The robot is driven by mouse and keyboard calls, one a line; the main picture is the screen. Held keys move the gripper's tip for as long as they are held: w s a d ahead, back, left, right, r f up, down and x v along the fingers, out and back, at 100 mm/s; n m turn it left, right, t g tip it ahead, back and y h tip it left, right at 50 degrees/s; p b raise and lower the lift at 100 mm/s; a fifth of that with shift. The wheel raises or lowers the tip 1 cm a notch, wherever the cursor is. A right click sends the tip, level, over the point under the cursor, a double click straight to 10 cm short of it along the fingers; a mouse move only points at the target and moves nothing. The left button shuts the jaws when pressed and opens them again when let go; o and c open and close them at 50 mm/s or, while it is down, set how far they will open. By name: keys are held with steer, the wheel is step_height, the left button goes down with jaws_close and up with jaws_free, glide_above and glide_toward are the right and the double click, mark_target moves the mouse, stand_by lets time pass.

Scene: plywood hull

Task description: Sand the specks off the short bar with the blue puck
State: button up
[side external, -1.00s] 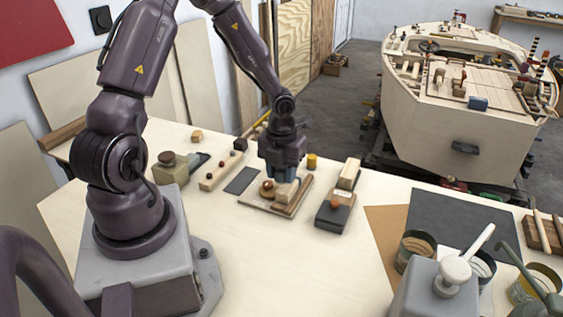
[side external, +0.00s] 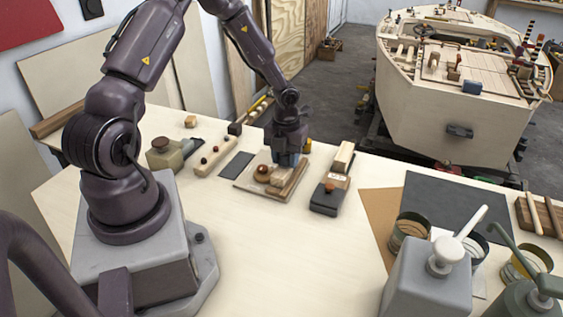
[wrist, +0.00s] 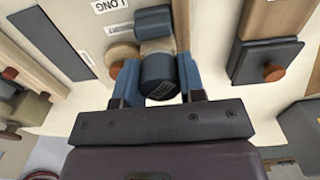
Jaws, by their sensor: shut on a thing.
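My gripper (wrist: 159,88) is shut on the blue puck (wrist: 158,72), a dark, round piece between its two blue fingers. In the side view my gripper (side external: 287,160) is low over a thin wooden board (side external: 247,184), with the puck hidden by the fingers. A pale block and a brown wooden strip (side external: 292,182) lie on this board beside the fingers. A round wooden piece with a red-brown knob (side external: 262,173) sits left of them; it also shows in the wrist view (wrist: 122,52). I cannot tell which piece is the short bar, nor see any specks.
A dark flat pad (side external: 237,164) and a pale bar with several knobs (side external: 213,158) lie left. A "LONG" label (wrist: 108,5) shows in the wrist view.

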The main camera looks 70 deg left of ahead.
mark_target(276, 170)
steer(key=shift+w+a, duration=0.4)
steer(key=shift+a, duration=0.05)
steer(key=shift+s+d, duration=2.4)
steer(key=shift+d, duration=0.05)
step_height(276, 170, up, 8)
steer(key=shift+r, duration=0.15)
